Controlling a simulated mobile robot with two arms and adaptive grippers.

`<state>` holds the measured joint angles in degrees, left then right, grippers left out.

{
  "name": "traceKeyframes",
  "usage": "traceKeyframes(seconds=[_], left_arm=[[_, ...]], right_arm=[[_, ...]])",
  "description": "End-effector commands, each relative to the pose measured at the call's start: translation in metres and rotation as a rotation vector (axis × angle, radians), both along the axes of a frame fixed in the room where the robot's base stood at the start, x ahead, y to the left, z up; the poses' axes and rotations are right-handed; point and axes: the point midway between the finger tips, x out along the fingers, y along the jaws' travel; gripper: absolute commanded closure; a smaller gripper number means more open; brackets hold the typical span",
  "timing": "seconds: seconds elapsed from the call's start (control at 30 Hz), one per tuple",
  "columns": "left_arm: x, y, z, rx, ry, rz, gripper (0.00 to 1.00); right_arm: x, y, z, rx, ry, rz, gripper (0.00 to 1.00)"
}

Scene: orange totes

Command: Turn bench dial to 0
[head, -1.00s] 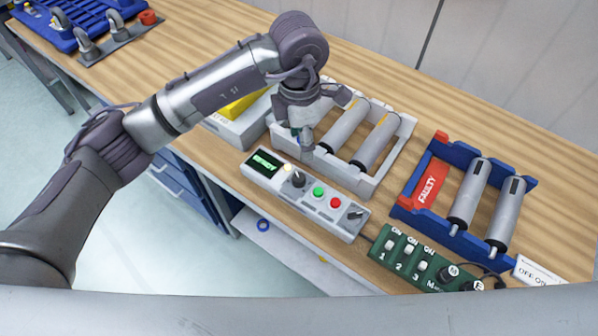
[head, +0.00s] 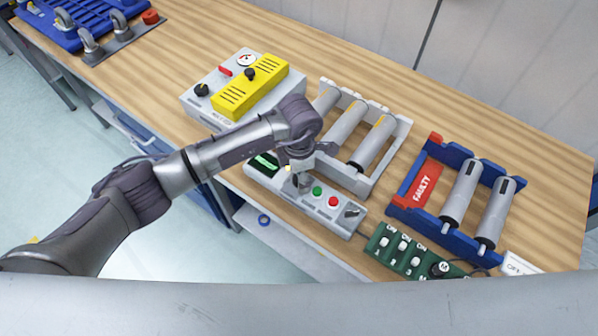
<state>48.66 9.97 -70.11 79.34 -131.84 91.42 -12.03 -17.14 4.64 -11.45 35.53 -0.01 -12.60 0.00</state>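A grey control box (head: 328,208) sits near the front edge of the wooden bench. It carries a dark display (head: 263,163), a green button (head: 317,191), a red button (head: 334,202) and a dark knob (head: 351,211) at its right end. My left gripper (head: 303,184) reaches down onto the box, left of the green button, over the spot where a black dial stood in the earlier view. The gripper and wrist mostly hide that dial, and contact is unclear. The fingers are too small and covered to read. My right gripper is not in view.
Behind my arm stands a yellow-topped box (head: 256,89) with a gauge and knobs. A white rack (head: 401,133) of grey cylinders is behind the control box. A blue FAULTY tray (head: 459,237) and a green switch box (head: 404,256) stand to the right.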

Motion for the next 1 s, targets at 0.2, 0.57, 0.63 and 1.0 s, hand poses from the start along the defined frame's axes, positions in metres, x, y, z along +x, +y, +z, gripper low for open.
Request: traceKeyframes(seconds=[0.2,0.57,0.63,1.0], left_arm=[[-0.0002,-0.0001,-0.001,0.0,0.0,-0.001,0.41],[-0.0001,0.0,-0.0006,0.0,0.0,0.0,0.96],[0.0,0.0,-0.0006,0.0,0.0,0.0,1.0],[0.0005,0.0004,-0.002,0.001,-0.002,0.082,1.0]], right_arm=[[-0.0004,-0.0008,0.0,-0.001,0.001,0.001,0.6],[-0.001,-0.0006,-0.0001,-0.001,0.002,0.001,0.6],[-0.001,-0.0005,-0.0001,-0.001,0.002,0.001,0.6],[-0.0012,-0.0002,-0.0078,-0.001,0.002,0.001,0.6]])
